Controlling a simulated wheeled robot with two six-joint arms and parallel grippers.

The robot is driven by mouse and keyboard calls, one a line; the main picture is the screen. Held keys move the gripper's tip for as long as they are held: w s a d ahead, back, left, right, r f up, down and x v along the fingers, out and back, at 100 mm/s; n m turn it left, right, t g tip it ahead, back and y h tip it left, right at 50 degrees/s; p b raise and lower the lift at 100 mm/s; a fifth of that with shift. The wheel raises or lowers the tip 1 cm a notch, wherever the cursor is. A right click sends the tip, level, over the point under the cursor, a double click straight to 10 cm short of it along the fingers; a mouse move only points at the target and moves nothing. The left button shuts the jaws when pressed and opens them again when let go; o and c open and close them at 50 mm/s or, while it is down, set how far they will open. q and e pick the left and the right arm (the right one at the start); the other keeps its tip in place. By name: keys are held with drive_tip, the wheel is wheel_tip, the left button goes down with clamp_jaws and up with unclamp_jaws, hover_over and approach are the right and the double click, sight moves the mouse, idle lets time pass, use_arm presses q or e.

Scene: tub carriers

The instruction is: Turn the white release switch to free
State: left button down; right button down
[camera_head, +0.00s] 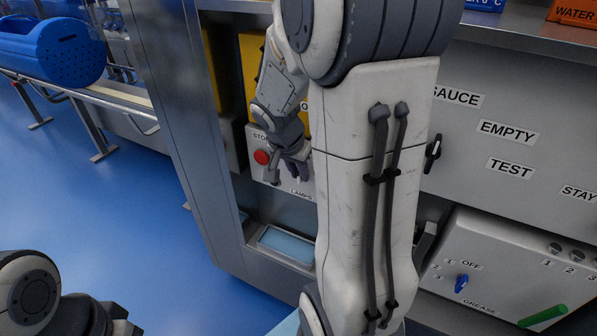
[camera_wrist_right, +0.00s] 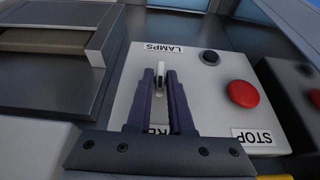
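The white release switch (camera_wrist_right: 160,73) stands on a pale control box, seen in the right wrist view. A partly covered label ending in "RE" lies behind my fingers. My right gripper (camera_wrist_right: 161,76) is around the switch, one dark finger on each side, with a narrow gap visible to it. In the head view my right gripper (camera_head: 295,168) is at the front of the pale box, beside the red stop button (camera_head: 261,157); the switch is hidden there. My left gripper (camera_head: 112,318) is only partly seen at the bottom left, away from the box.
The stop button (camera_wrist_right: 243,94) and a black button (camera_wrist_right: 209,57) sit beside the switch. A second box with a blue knob (camera_head: 461,283) and a green handle (camera_head: 543,316) is at right. A blue tub (camera_head: 50,50) rests on a rail at left. Blue floor is clear.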

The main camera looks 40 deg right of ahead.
idle(0.3)
drive_tip(key=g+h, duration=0.1)
drive_tip(key=g, duration=0.1)
drive_tip(key=n+g+h+p, duration=0.1)
drive_tip(key=g, duration=0.1)
drive_tip(key=w+g+h+p, duration=0.1)
drive_tip(key=g, duration=0.1)
drive_tip(key=shift+a+f+n+g+h, duration=0.1)
drive_tip(key=shift+a+n+g+h, duration=0.1)
drive_tip(key=shift+n+g+h, duration=0.15)
drive_tip(key=shift+w+f+n+g+h+p, duration=0.2)
drive_tip(key=shift+g+h+p, duration=0.25)
drive_tip(key=shift+g, duration=0.35)
drive_tip(key=shift+s+f+n+g+h+p, duration=0.1)
drive_tip(key=shift+n+g+h+p, duration=0.25)
drive_tip(key=shift+g, duration=0.4)
drive_tip(key=c, duration=0.8)
unclamp_jaws()
drive_tip(key=shift+c, duration=0.2)
